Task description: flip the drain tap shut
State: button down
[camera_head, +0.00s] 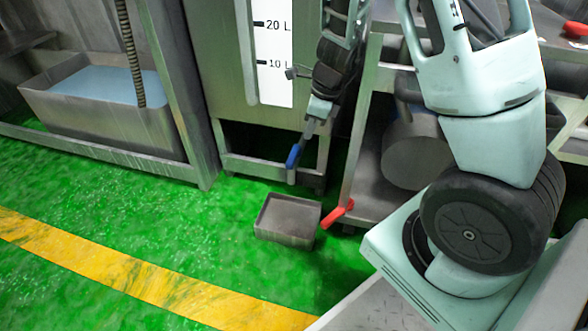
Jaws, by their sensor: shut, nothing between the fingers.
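A tap with a blue lever (293,156) hangs under the tank with the level scale. Its grey spout (291,176) points down, above and behind a small metal tray (288,219) on the floor. The blue lever slants steeply, close to the spout's line. My gripper (306,134) reaches down from the upper right, with its fingers shut and empty. The fingertips are just above the blue lever; I cannot tell whether they touch it. The tap body is partly hidden behind the gripper and in shadow.
A red lever (338,212) sticks out low on the stand to the right, beside the tray. A trough of pale liquid (107,84) stands at the left. The tank's scale (272,50) reads 10 L and 20 L. The green floor in front is clear.

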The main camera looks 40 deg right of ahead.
aim_at(293, 158)
jog(key=shift+w+d+f+m+b, duration=0.25)
jog(key=shift+d+f+m, duration=0.3)
jog(key=shift+f, duration=0.3)
jog(key=b+x, duration=0.7)
jog(key=x, duration=0.3)
jog(key=shift+b, duration=0.35)
jog(key=shift+w+r, duration=0.1)
jog(key=shift+a+m+p, duration=0.2)
jog(key=shift+m+p, duration=0.05)
jog(key=shift+p, duration=0.35)
